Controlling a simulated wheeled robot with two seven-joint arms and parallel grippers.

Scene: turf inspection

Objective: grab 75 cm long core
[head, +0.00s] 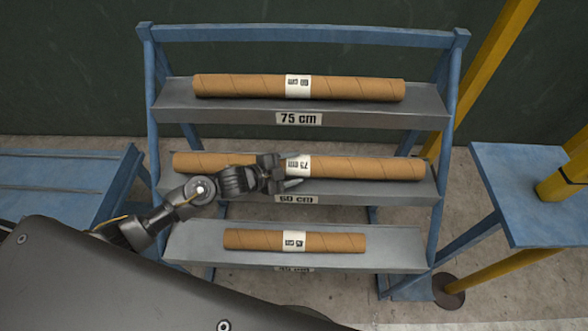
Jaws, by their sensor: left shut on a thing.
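A long brown cardboard core (365,167) lies along the middle shelf, with a white label that seems to read 75 cm upside down. My left gripper (281,173) is shut on this core just left of its label. The hand hides part of the core's left half. The core is level and looks to be at the shelf; I cannot tell whether it is lifted. My right gripper is not in view.
A blue rack (300,34) has three grey shelves. The top shelf (210,107), marked 75 cm, bears another core (355,88); the middle one is marked 60 cm. A shorter core (335,242) lies on the bottom shelf.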

